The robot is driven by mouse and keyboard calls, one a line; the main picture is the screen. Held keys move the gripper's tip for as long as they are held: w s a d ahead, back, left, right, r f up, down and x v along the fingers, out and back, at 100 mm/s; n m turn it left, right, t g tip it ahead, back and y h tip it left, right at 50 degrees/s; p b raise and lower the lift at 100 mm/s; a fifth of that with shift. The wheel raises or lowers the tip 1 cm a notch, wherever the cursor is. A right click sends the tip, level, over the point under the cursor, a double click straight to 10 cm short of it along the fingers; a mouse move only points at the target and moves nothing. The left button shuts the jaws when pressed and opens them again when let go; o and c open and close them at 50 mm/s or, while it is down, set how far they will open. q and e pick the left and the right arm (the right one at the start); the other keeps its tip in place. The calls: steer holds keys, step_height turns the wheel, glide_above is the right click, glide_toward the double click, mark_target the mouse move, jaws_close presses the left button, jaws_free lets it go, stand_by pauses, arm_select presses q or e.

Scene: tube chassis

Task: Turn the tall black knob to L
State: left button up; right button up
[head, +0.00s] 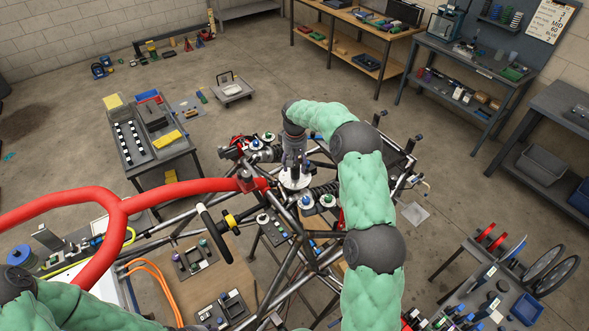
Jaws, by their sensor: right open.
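My right arm comes in from the right, and its gripper (294,168) points down over a round white dial plate (296,183) on the tube chassis (282,196). The gripper is open. The tall black knob cannot be made out; the gripper covers the middle of the dial plate, so I cannot tell whether its fingers are around a knob or above it. The letters on the dial are too small to read. Only part of my left arm shows at the lower left, and its gripper is out of view.
Other small round dials (327,200) sit on the chassis close to the gripper. A red tube (165,202) crosses at the left. A small switch box (272,226) is in front of the dial. Workbenches (462,62) stand along the back right; the floor behind the chassis is partly clear.

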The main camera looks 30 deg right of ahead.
mark_target(295, 171)
steer(key=shift+f+p, duration=0.45)
steer(key=shift+f, duration=1.75)
steer(key=shift+s, duration=0.1)
steer(key=c, duration=1.1)
